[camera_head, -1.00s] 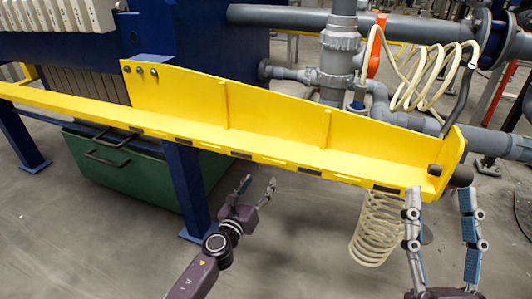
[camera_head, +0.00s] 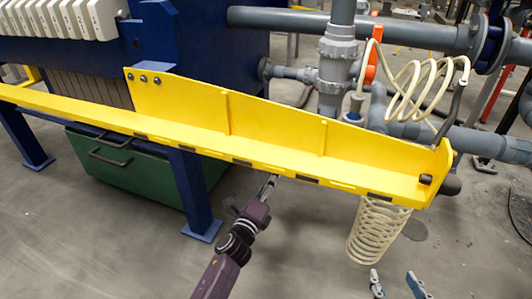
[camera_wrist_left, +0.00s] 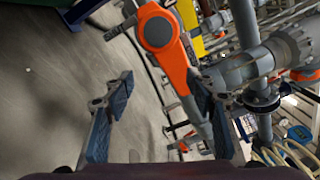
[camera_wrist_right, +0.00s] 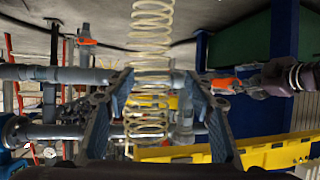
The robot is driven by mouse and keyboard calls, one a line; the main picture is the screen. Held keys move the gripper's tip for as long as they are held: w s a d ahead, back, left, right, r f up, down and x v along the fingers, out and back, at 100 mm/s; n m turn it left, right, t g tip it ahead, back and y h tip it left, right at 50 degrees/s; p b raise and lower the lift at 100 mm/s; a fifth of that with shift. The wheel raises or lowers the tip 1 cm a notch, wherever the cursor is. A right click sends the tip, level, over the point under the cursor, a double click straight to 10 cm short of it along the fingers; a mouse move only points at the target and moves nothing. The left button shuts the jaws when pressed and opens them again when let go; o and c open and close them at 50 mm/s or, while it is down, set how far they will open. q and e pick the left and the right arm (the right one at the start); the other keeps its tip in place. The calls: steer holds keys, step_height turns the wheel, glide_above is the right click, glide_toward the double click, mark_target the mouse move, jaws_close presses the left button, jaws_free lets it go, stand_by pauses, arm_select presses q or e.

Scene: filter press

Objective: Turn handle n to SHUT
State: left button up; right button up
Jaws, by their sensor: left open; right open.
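An orange lever handle (camera_wrist_left: 165,45) with a round hub shows large in the left wrist view, beyond and between my left fingers. No letter can be read on it, so I cannot tell whether it is handle n. My left gripper (camera_wrist_left: 162,80) is open, and its right finger overlaps the handle's lower part in the picture; contact cannot be told. In the head view its tip is partly hidden below the yellow beam (camera_head: 270,130). Another orange handle (camera_head: 371,60) stands upright on the grey pipework. My right gripper (camera_head: 396,284) is open and empty at the bottom edge.
A cream coiled hose (camera_head: 378,230) hangs below the beam's right end and lies ahead of my right fingers in their wrist view (camera_wrist_right: 150,60). Grey pipes (camera_head: 340,70) stand behind the beam. A green box (camera_head: 130,165) and blue leg (camera_head: 190,190) are at left.

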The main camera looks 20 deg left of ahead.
steer(key=s+d+f+g+h+p, duration=0.1)
steer(key=s+d+f+g+p, duration=0.15)
steer(key=s+f+g, duration=0.4)
steer(key=s+d+f+g+h+p, duration=0.1)
steer(key=s+d+f+g+h, duration=0.2)
steer(key=s, duration=0.7)
arm_select(q)
steer(key=w+n+b, duration=0.1)
steer(key=w, duration=0.1)
steer(key=w+d+r+n+b, duration=0.1)
steer(key=w+n+b, duration=0.1)
steer(key=w, duration=0.1)
steer(key=w+r+n+b, duration=0.1)
steer(key=w+n, duration=0.1)
steer(key=shift+w+d+r, duration=0.1)
steer(key=shift+w+d, duration=0.05)
steer(key=shift+w, duration=0.1)
arm_select(e)
steer(key=w+a+r+t+y, duration=0.2)
steer(key=w+r+t, duration=0.3)
steer(key=w, duration=0.3)
steer(key=w+a+r+t+y, duration=0.2)
steer(key=w+a+r+t, duration=0.2)
steer(key=w, duration=0.5)
step_height(320, 180, up, 2)
steer(key=shift+w+r+t, duration=0.25)
steer(key=shift+w+t, duration=0.05)
steer(key=shift+t, duration=0.45)
arm_select(q)
steer(key=shift+c, duration=0.5)
